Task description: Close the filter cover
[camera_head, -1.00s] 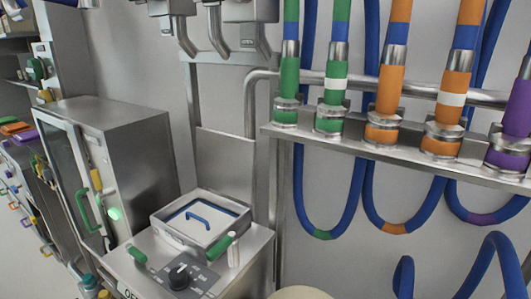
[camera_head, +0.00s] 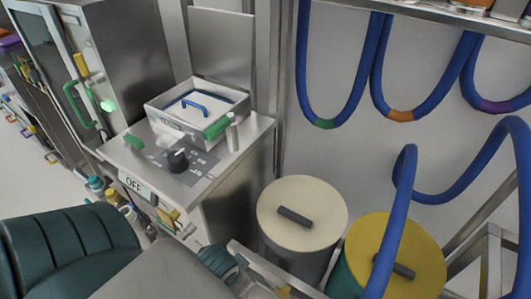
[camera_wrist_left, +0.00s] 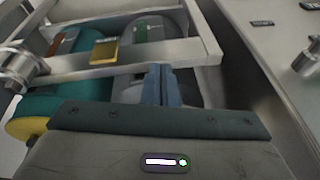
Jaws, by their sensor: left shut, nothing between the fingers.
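An upright metal panel (camera_head: 221,48) stands behind the basin and may be the filter cover; I cannot tell for sure. A green handle (camera_head: 217,128) is at the basin's front right corner. My left gripper (camera_wrist_left: 160,84) is shut and empty in the left wrist view, its blue-grey fingers together in front of a metal frame. The basin is not clearly visible there. My right gripper is not in view.
A cream-lidded bin (camera_head: 302,236) and a yellow-lidded bin (camera_head: 412,232) stand right of the unit, near a metal rail. A black knob (camera_head: 177,160) and an OFF label (camera_head: 135,186) are on the unit. A steel cabinet (camera_head: 125,60) is behind left. Blue hoses (camera_head: 480,165) hang at right.

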